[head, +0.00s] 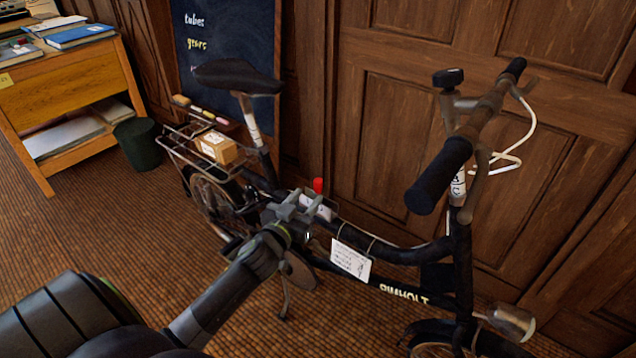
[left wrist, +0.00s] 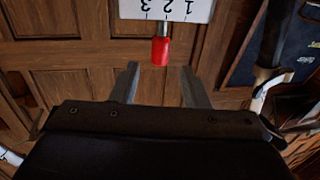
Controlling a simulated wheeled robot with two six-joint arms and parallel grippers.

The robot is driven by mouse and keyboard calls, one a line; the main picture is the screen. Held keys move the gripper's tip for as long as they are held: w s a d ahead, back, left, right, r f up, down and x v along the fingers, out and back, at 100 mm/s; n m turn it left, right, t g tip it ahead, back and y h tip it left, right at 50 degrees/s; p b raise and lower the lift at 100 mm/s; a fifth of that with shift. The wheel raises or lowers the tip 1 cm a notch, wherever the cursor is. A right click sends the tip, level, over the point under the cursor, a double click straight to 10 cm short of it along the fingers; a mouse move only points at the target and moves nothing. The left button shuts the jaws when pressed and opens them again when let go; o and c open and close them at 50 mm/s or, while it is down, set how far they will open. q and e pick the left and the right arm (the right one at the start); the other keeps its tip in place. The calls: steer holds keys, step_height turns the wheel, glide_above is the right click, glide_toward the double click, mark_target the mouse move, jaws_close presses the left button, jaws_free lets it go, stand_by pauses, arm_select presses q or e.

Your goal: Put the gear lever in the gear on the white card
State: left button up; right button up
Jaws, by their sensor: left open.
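The gear lever (head: 318,186) has a red knob and stands at a white numbered plate (head: 318,207) on the bicycle's frame. In the left wrist view the plate (left wrist: 165,8) appears upside down, with 1, 2 and 3. The lever's knob (left wrist: 160,51) and its metal stem line up about with the 2. My left gripper (head: 302,204) is open beside the lever. In the left wrist view its two fingertips (left wrist: 159,86) are spread, with the knob just past the gap between them. The white card (head: 350,260) hangs from the frame tube; its writing is too small to read.
The bicycle (head: 400,250) stands along wooden panelling (head: 400,120), with its handlebar (head: 465,140) at right and saddle (head: 238,77) at left. A small box (head: 216,148) sits on the rear rack. A chalkboard (head: 228,30) and wooden desk (head: 75,90) stand behind.

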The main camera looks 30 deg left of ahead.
mark_target(316, 187)
arm_select(q)
steer(key=w, duration=0.7)
steer(key=shift+a, duration=0.4)
jaws_close()
